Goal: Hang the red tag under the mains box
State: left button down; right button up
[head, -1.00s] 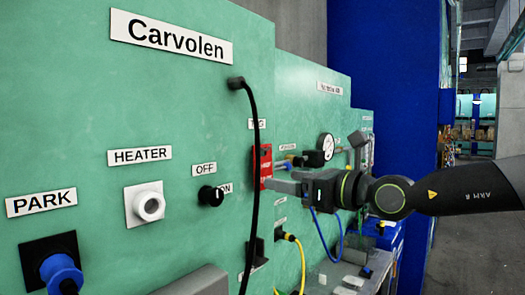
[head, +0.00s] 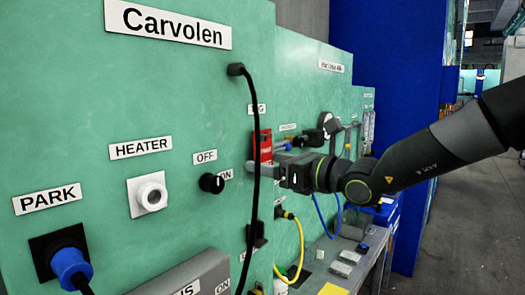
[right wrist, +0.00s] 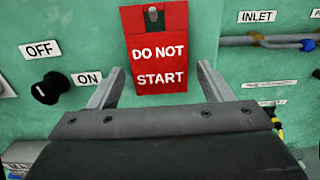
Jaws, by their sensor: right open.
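The red tag (right wrist: 157,58), lettered DO NOT START, hangs upright on a small peg on the green panel in the right wrist view. It also shows in the head view (head: 262,143), partly behind a black cable. My right gripper (right wrist: 159,70) is open at the tag, with one finger on each side of its lower part; I see gaps between fingers and tag. In the head view the right gripper (head: 266,158) reaches the panel from the right. My left gripper is not in view.
A black cable (head: 255,150) hangs down the panel close to the gripper. An OFF/ON knob (head: 212,183) is left of the tag. A grey box (head: 175,278) juts out at the lower left. Pipes and a yellow cable (head: 298,250) are to the right.

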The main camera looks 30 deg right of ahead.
jog(key=shift+c, duration=0.3)
jog(key=c, duration=0.6)
jog(key=shift+c, duration=0.2)
jog(key=shift+r, duration=0.6)
jog(key=shift+s, duration=0.1)
jog(key=shift+v, duration=0.75)
jog(key=shift+s+d, duration=0.15)
jog(key=shift+s, duration=0.25)
jog(key=shift+s+d+b, duration=0.5)
jog(key=shift+b, duration=0.9)
jog(key=shift+s+b, duration=0.45)
jog(key=shift+b, duration=0.3)
